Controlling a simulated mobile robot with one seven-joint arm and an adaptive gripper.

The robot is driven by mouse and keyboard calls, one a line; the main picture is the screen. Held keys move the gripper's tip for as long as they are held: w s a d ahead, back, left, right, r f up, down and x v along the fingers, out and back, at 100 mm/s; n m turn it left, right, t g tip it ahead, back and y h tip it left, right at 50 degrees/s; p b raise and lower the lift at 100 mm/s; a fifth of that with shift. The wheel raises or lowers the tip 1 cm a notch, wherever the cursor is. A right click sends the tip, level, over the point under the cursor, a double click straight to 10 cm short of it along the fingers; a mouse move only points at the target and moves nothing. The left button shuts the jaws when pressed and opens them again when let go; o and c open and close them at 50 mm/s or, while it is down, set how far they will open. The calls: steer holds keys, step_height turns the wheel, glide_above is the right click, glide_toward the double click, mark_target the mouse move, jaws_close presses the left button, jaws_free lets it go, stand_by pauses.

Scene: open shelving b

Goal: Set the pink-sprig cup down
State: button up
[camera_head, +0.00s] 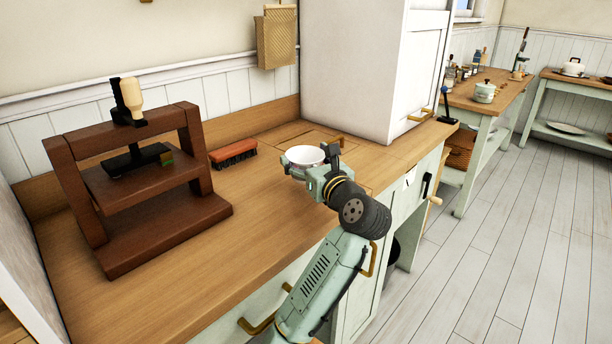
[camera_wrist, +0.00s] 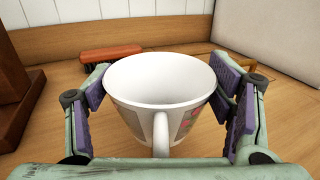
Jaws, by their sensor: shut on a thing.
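The pink-sprig cup (camera_wrist: 163,85) is white with a pink and grey pattern on its side. My gripper (camera_wrist: 163,95) is shut on it, with a purple pad on each side of the cup's wall. The handle points toward the wrist camera. The cup is upright, and its inside looks empty. In the head view the white cup (camera_head: 304,157) shows at the end of my gripper (camera_head: 310,168), over the wooden counter (camera_head: 240,225). The cup's base is hidden, so I cannot tell whether it touches the counter.
A brown wooden press-like stand (camera_head: 150,185) is at the left. A red-brown brush (camera_head: 233,153) lies behind the cup to the left. A white cabinet (camera_head: 355,70) stands on the counter at the back right. The counter's front left is clear.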

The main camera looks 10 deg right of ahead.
steer(key=shift+w+f+b, duration=0.1)
steer(key=shift+f+b, duration=1.6)
steer(key=shift+b, duration=0.15)
steer(key=shift+f, duration=0.25)
steer(key=o, duration=1.3)
steer(key=shift+r, duration=0.15)
steer(key=s, duration=0.4)
steer(key=s+d+b, duration=0.1)
steer(key=s, duration=0.3)
steer(key=s+d+b, duration=0.1)
steer(key=s, duration=0.3)
steer(key=shift+d, duration=0.15)
